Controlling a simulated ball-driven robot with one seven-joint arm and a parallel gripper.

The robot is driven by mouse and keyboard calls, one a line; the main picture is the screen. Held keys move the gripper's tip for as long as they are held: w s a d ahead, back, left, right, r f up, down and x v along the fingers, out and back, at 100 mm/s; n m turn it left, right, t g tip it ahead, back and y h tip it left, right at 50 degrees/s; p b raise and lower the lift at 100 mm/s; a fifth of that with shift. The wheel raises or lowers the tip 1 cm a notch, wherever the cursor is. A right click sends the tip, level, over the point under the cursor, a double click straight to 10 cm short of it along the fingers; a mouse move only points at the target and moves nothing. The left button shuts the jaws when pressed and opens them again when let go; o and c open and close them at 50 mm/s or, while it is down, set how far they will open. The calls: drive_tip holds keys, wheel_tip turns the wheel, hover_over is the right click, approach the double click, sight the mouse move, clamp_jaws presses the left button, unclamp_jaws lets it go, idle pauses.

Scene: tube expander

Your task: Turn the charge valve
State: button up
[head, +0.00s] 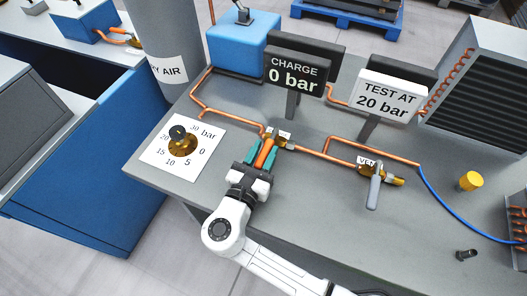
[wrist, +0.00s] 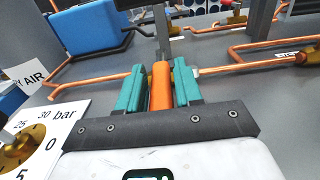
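The charge valve is a brass body (head: 279,141) on a copper pipe, with an orange lever handle (head: 266,154). My gripper (head: 260,155) has teal fingers, one on each side of the orange handle. In the wrist view the handle (wrist: 161,86) stands between the fingers of my gripper (wrist: 160,84), with very narrow gaps beside it; I cannot tell whether they touch it. The charge sign (head: 294,74) reads 0 bar. A second sign (head: 388,95) reads TEST AT 20 bar.
A round brass dial knob (head: 183,145) on a white bar scale lies left of my gripper. A vent valve with a grey lever (head: 374,190) is to the right. Copper pipes (head: 345,157) run across the bench behind my gripper.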

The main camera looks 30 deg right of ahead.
clamp_jaws()
drive_tip(key=shift+s+d+r+n+t+y+p, duration=0.2)
drive_tip(key=shift+n+t+y+p, duration=0.15)
drive_tip(key=shift+p, duration=0.3)
drive_tip(key=shift+s+d+f+n+t+y+p, duration=0.15)
drive_tip(key=shift+s+d+n+t+y+p, duration=0.1)
drive_tip(key=shift+n+t+y+p, duration=0.35)
drive_tip(key=shift+a, duration=0.1)
drive_tip(key=shift+o, duration=1.5)
unclamp_jaws()
